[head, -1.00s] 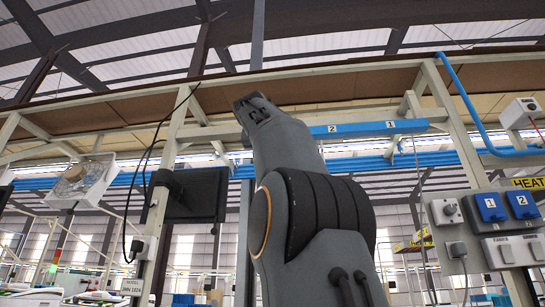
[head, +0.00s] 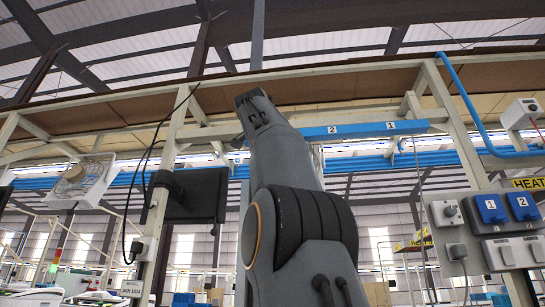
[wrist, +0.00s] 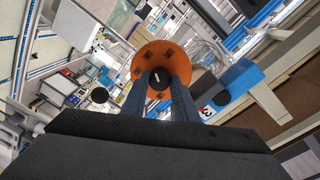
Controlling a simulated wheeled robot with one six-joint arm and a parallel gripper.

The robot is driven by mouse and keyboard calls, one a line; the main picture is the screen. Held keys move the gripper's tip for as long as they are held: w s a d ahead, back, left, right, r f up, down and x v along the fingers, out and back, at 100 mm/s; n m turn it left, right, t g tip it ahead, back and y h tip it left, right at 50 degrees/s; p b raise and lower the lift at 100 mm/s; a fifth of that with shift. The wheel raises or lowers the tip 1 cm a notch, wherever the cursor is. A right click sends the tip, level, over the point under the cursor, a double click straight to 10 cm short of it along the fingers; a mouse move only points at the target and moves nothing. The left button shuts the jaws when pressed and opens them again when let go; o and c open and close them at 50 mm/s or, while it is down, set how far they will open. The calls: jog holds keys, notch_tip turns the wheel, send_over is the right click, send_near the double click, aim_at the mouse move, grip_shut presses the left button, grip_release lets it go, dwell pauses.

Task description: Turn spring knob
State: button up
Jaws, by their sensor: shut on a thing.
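The spring knob (wrist: 157,77) is a small dark round knob with a white mark, at the centre of an orange disc (wrist: 182,63) in the wrist view. My gripper (wrist: 158,84) has its two blue-grey fingers shut on the knob, one on each side of it. The fingers hide part of the knob's sides and the lower part of the disc. In the head view my arm rises through the middle, and neither the gripper nor this knob can be made out.
A blue rail (head: 365,129) marked 2 and 1 crosses behind my arm. A dark monitor (head: 195,195) hangs to its left. At right a panel carries blue switches (head: 490,209) and a grey rotary switch (head: 447,212). A white fan box (head: 84,184) hangs at far left.

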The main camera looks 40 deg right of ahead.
jog(key=shift+d+m+y, duration=0.1)
jog(key=shift+m+y, duration=0.2)
jog(key=shift+m, duration=3.2)
jog(key=o, duration=1.1)
jog(key=b+v, duration=0.2)
jog(key=v, duration=0.6)
jog(key=shift+d, duration=0.1)
